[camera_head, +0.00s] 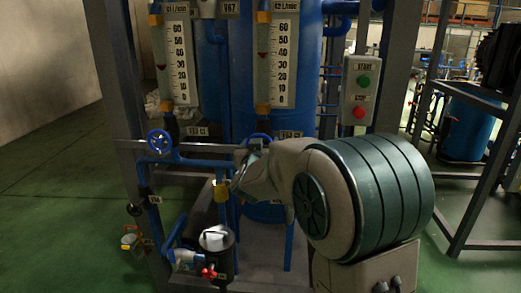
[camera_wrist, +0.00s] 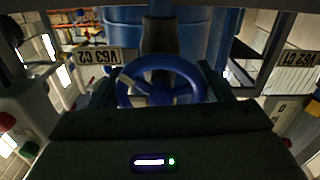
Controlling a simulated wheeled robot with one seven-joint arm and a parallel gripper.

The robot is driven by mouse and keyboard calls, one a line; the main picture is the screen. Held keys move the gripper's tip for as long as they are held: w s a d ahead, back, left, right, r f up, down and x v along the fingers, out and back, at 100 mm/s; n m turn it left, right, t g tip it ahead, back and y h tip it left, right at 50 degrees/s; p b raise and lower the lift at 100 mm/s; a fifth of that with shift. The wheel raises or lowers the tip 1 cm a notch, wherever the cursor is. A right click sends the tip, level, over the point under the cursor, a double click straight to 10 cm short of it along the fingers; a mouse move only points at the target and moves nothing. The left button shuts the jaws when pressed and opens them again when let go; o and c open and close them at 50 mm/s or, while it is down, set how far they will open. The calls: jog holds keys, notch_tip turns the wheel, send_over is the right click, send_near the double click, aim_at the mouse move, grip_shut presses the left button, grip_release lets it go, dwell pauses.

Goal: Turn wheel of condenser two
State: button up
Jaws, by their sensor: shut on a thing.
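The blue handwheel of condenser two (camera_wrist: 160,89) sits in the middle of the wrist view, beside the plate marked V63 C2 (camera_wrist: 113,56). My gripper (camera_wrist: 158,80) has one finger on each side of the wheel and is shut on its rim. In the head view my gripper (camera_head: 250,150) is at the wheel below the right-hand flow gauge. My arm hides most of this area, and only a small blue part of the wheel (camera_head: 258,136) shows above the gripper. The C2 plate (camera_head: 287,134) is just right of it.
Another blue handwheel (camera_head: 160,142) is to the left, near the C1 plate (camera_head: 196,130). A start/stop box (camera_head: 361,91) hangs on the frame right of the gauges. Blue pipes and a small pump (camera_head: 216,240) are below. Green floor is open at left.

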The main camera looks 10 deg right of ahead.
jog(key=m+b, duration=0.4)
jog(key=m, duration=0.1)
jog(key=shift+f+m, duration=0.2)
jog(key=shift+m, duration=0.1)
jog(key=m+b, duration=0.3)
jog(key=m, duration=0.2)
jog(key=shift+a+r, duration=0.1)
jog(key=shift+r, duration=0.05)
jog(key=shift+m, duration=0.3)
jog(key=o, duration=1)
jog(key=p+v, duration=0.2)
jog(key=v, duration=1.1)
jog(key=shift+s+a+r, duration=0.1)
jog(key=shift+s+a, duration=0.05)
jog(key=shift+s, duration=0.2)
